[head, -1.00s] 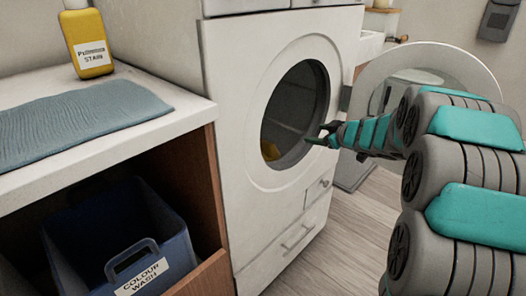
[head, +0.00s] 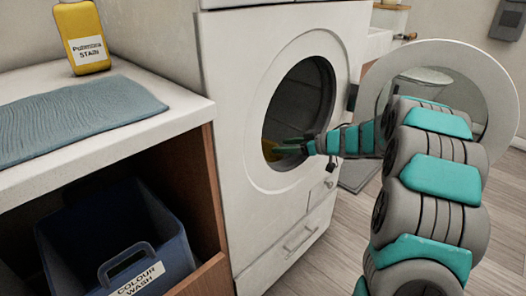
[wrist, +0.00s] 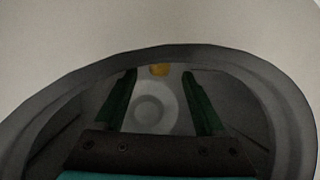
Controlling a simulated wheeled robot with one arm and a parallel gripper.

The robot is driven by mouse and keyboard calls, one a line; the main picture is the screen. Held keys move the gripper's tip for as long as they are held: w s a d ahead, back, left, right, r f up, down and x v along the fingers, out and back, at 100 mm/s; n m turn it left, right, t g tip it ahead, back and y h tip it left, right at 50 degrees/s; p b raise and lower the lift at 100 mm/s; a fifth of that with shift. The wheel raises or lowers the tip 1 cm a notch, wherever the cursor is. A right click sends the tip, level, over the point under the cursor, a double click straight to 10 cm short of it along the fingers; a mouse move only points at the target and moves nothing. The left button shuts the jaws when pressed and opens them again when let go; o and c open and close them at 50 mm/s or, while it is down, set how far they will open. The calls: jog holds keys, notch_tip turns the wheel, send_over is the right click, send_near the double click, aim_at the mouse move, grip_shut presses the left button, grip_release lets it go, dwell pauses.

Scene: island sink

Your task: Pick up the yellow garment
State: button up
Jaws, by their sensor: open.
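The yellow garment (head: 271,149) lies low inside the drum of the white washing machine (head: 232,110), partly hidden by the drum's rim. My gripper (head: 290,147) reaches into the round door opening. In the wrist view my gripper (wrist: 160,80) has its two dark green fingers apart, with nothing between them. The garment appears deeper in the drum than the fingertips.
The round machine door (head: 372,90) stands open to the right, behind my arm. A blue basket (head: 180,255) labelled "COLOUR WASH" sits under the counter at left.

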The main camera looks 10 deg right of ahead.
aim_at(276, 145)
jog(key=x, duration=0.3)
jog(key=shift+w+a+r, duration=0.1)
jog(key=shift+a+r, duration=0.05)
jog(key=shift+r, duration=0.1)
jog(key=shift+x, duration=0.8)
jog(key=shift+c, duration=0.3)
grip_shut()
